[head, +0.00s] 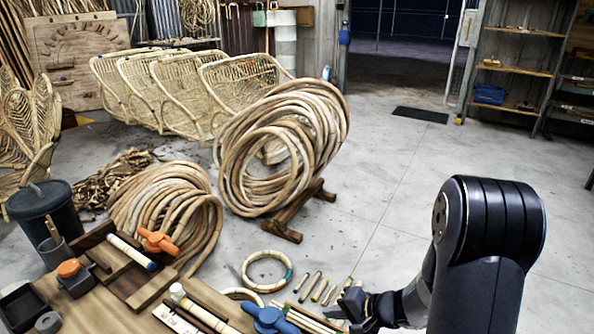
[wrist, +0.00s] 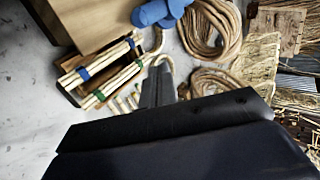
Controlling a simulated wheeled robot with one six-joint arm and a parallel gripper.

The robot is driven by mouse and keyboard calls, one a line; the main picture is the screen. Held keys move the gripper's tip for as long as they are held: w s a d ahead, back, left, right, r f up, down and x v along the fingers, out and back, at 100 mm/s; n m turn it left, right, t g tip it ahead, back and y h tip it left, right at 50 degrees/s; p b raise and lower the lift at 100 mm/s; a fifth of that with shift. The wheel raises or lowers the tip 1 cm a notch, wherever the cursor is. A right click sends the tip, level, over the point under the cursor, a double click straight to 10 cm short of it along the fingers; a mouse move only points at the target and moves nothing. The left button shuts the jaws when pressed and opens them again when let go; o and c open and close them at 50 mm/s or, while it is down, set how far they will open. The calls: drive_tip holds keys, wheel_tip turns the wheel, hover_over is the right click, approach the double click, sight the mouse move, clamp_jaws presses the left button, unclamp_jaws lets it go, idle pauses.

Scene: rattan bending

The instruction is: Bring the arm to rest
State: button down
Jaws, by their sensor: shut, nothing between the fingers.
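My arm rises at the lower right of the head view, its dark elbow bent. My gripper (head: 350,309) is low in the head view, at the right edge of the workbench (head: 75,313). Its fingers are shut with nothing between them. In the wrist view the gripper (wrist: 158,85) points away from me over the floor, and a dark housing fills the lower part. It touches nothing that I can see.
On the bench lie an orange-handled clamp (head: 158,241), a blue-handled clamp (head: 270,320) and rattan pieces. A rattan ring (head: 267,271) and short sticks (head: 318,289) lie beyond it. Large rattan coils (head: 282,150) stand behind. Floor to the right is clear (head: 400,200).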

drive_tip(key=shift+s+d+r, duration=0.1)
drive_tip(key=shift+s+d, duration=0.05)
drive_tip(key=shift+s, duration=0.05)
idle(0.3)
